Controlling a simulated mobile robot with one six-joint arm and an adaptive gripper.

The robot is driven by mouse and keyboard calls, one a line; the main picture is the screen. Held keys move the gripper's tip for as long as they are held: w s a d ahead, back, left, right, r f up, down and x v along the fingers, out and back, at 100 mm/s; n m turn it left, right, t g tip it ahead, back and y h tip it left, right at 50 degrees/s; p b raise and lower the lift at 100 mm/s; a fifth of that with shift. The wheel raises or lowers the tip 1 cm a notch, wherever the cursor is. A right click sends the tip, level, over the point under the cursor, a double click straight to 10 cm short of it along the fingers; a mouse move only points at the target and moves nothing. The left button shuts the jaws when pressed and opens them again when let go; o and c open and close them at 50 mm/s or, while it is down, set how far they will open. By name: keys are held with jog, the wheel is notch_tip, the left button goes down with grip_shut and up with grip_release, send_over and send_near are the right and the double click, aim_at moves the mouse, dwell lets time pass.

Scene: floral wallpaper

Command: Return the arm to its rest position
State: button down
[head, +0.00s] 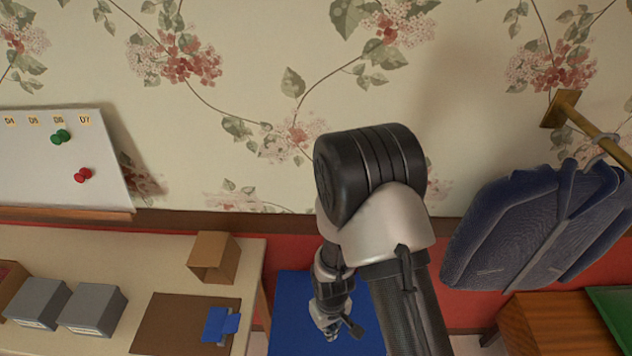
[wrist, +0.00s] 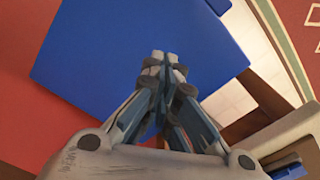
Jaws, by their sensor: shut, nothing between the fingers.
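My arm (head: 385,235) rises from the bottom of the head view, bends at a large black joint and folds back down. My gripper (head: 330,330) points downward at the lower middle of the head view, in front of a blue panel (head: 290,305). In the wrist view my gripper (wrist: 163,62) has its fingertips together with nothing between them. The blue panel (wrist: 100,50) fills the area beyond the fingers there; I cannot tell the distance between them.
A whiteboard (head: 45,165) leans behind. A dark blue garment (head: 540,225) hangs from a brass rail (head: 600,138) at right, near my arm.

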jog(key=shift+r, duration=0.6)
jog(key=w+d+r+m+t, duration=0.1)
jog(key=d+r, duration=0.1)
jog(key=r, duration=0.9)
jog(key=d+r+m+t, duration=0.1)
jog(key=d+r, duration=0.2)
jog(key=r, duration=0.8)
jog(key=s+d+r+m+t, duration=0.1)
jog(key=s+d+r, duration=0.2)
jog(key=s+r, duration=0.4)
jog(key=s+d+r+m+t, duration=0.1)
jog(key=s+d+r+m, duration=0.1)
jog(key=s+r, duration=0.5)
notch_tip(320, 180, up, 2)
jog(key=shift+s+d+r+m+t, duration=0.1)
jog(key=shift+s+d+m+t, duration=0.2)
jog(key=shift+d, duration=0.15)
